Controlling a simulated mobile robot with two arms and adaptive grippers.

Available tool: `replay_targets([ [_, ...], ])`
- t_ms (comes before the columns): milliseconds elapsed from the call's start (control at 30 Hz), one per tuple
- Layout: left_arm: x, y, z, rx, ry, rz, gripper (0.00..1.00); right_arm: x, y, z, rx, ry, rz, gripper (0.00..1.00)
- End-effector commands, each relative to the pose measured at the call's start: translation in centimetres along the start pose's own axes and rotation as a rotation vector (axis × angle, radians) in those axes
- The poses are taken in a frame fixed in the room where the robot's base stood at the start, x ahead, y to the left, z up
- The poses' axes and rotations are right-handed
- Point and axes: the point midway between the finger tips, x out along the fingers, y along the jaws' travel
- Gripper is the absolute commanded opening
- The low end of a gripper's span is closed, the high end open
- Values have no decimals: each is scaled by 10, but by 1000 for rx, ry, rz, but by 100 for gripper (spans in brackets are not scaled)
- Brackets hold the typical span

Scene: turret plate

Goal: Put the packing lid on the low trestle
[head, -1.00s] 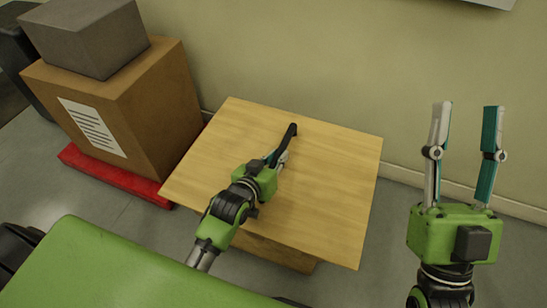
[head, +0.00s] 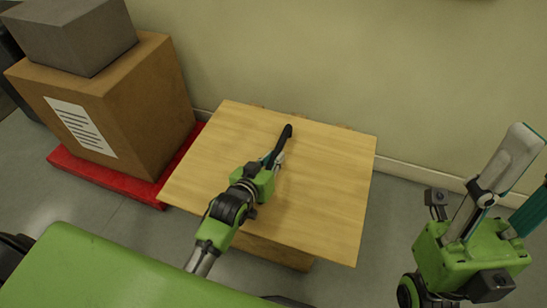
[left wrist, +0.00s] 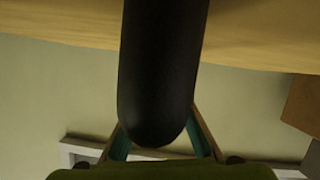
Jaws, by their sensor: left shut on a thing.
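The packing lid appears to be the wide, pale wooden board (head: 320,190) with a black bar handle (head: 287,135). My left gripper (head: 277,160) is shut on this handle above the board. The left wrist view shows the rounded black handle (left wrist: 160,80) between the fingers, with the wooden board (left wrist: 250,35) behind it. A browner wooden body (head: 270,252), which looks like the low trestle, shows below the board's near edge. The board hides most of it, so I cannot tell whether they touch. My right gripper (head: 525,190) is open and empty at the right.
A brown carton (head: 150,110) with a grey box (head: 70,35) on top stands at the left on a red pallet (head: 180,170). A plain wall (head: 400,70) runs behind the board. The grey floor (head: 400,220) to its right is clear.

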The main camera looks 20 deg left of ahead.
Motion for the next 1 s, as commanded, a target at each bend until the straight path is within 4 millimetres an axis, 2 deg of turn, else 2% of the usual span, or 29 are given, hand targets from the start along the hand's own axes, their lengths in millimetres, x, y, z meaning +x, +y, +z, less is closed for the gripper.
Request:
replay_targets([
  [33, 0, 2, -9, 1, 21, 4, 0, 0, 0, -1, 0, 4, 0, 40],
  [233, 0, 2, -9, 1, 20, 4, 0, 1, 0, -1, 0, 5, 0, 40],
  [267, 0, 0, 0, 1, 0, 0, 24, 0, 0, -1, 0, 4, 0, 40],
  [300, 0, 0, 0, 1, 0, 0, 33, 0, 0, -1, 0, 4, 0, 40],
  [733, -4, 0, 0, 1, -1, 0, 33, 3, 0, 1, 0, -6, 0, 40],
  [867, -19, 0, -1, 1, -2, -1, 33, 7, 2, 21, -8, -102, 2, 40],
  [1000, -39, 0, -1, 1, -3, -1, 33, 7, 5, 52, -16, -244, 4, 40],
])
